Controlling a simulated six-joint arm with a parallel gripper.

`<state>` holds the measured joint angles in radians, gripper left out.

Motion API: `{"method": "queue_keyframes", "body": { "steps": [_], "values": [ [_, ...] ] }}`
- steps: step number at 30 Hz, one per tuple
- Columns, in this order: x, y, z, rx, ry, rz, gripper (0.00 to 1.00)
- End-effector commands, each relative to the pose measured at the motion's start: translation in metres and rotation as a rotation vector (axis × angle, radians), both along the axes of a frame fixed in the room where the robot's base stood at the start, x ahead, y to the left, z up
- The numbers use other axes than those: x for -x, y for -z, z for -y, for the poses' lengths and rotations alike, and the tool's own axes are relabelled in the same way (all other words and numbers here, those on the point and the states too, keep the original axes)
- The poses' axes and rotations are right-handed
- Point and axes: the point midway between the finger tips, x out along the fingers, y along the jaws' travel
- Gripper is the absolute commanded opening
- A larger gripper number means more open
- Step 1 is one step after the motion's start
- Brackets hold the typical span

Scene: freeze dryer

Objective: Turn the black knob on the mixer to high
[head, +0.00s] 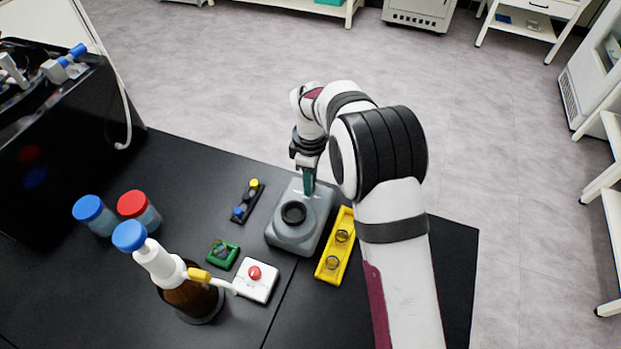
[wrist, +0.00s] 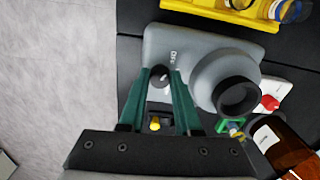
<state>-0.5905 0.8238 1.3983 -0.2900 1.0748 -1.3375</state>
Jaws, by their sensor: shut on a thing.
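The grey mixer (head: 289,237) stands on the black bench, with a dark round cup top on it; it also shows in the wrist view (wrist: 195,45). The black knob (wrist: 160,76) is on the mixer's face, beside lettering that is partly readable as "OF". In the wrist view, my gripper (wrist: 161,76) has its green fingers on both sides of the knob, shut on it. In the head view, my gripper (head: 308,184) reaches down to the mixer's far end, and the knob is hidden there. The knob's exact pointer direction is hard to tell.
A yellow rack (head: 335,246) stands close to the mixer's right. A black holder (head: 247,201) with coloured caps is on its left. A green piece (head: 222,254), a white box with a red button (head: 256,279) and a brown bottle (head: 190,297) stand nearer. Bare floor lies beyond the bench.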

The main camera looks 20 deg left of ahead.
Motion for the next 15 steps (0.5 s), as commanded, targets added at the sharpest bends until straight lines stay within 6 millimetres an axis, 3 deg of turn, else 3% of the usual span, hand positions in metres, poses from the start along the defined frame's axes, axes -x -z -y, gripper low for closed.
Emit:
{"method": "queue_keyframes", "body": {
  "steps": [15],
  "values": [
    [0.0005, -0.0005, -0.0001, 0.0, 0.075, -0.002, 0.0]
  ]
}}
